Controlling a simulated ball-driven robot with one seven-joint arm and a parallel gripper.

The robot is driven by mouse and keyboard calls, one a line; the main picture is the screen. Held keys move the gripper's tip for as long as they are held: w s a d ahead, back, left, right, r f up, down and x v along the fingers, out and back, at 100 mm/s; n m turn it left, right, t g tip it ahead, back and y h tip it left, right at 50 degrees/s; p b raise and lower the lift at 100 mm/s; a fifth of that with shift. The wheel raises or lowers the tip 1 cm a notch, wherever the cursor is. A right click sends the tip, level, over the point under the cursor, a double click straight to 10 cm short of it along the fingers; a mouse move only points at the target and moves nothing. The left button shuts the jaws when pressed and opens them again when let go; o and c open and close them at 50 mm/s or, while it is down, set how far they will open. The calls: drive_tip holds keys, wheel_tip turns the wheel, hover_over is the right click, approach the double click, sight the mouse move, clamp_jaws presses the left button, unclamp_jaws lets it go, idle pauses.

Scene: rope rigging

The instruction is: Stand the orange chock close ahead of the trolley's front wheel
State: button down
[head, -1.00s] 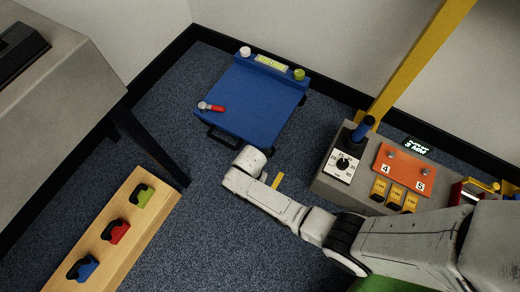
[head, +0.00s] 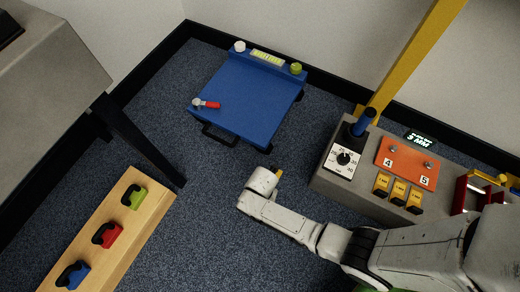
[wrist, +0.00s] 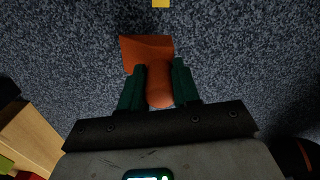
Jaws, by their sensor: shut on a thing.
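The orange chock (wrist: 146,51) shows in the wrist view between the dark green fingers of my gripper (wrist: 160,75). My gripper is shut on its rounded end, and its wider block end points away from me, over the carpet. How high it is above the floor I cannot tell. In the head view my wrist hides the fingers and the chock. The blue trolley (head: 245,100) stands by the back corner, up and left of my wrist. A small dark part, maybe a wheel, shows under its near edge (head: 265,148).
A small yellow mark (wrist: 161,3) lies on the carpet ahead of the chock. A grey control console (head: 325,180) stands on the right. Carpet between is clear.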

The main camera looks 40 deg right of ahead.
drive_tip(key=shift+w+d+f+b, duration=0.15)
drive_tip(key=shift+d+f+b, duration=0.25)
drive_tip(key=shift+f+b, duration=0.2)
drive_tip(key=shift+w+d+f+b, duration=0.1)
drive_tip(key=shift+d+f+b, duration=0.25)
drive_tip(key=shift+f+b, duration=0.2)
drive_tip(key=shift+w+d+r, duration=0.15)
drive_tip(key=shift+d+r, duration=0.05)
drive_tip(key=shift+d, duration=0.1)
drive_tip(key=shift+w+d+f+b, duration=0.15)
drive_tip(key=shift+w+d, duration=0.3)
drive_tip(key=shift+d, duration=1.05)
drive_tip(key=shift+w+d+f+b, duration=0.15)
drive_tip(key=shift+w+d, duration=0.3)
drive_tip(key=shift+d, duration=1)
drive_tip(key=shift+w+d+b, duration=0.2)
drive_tip(key=shift+w+d, duration=0.25)
drive_tip(key=shift+d, duration=1.05)
drive_tip(key=c, duration=0.7)
unclamp_jaws()
drive_tip(key=shift+c, duration=0.2)
wheel_tip(320, 180, up, 11)
drive_tip(key=p, duration=0.7)
drive_tip(key=shift+f, duration=0.1)
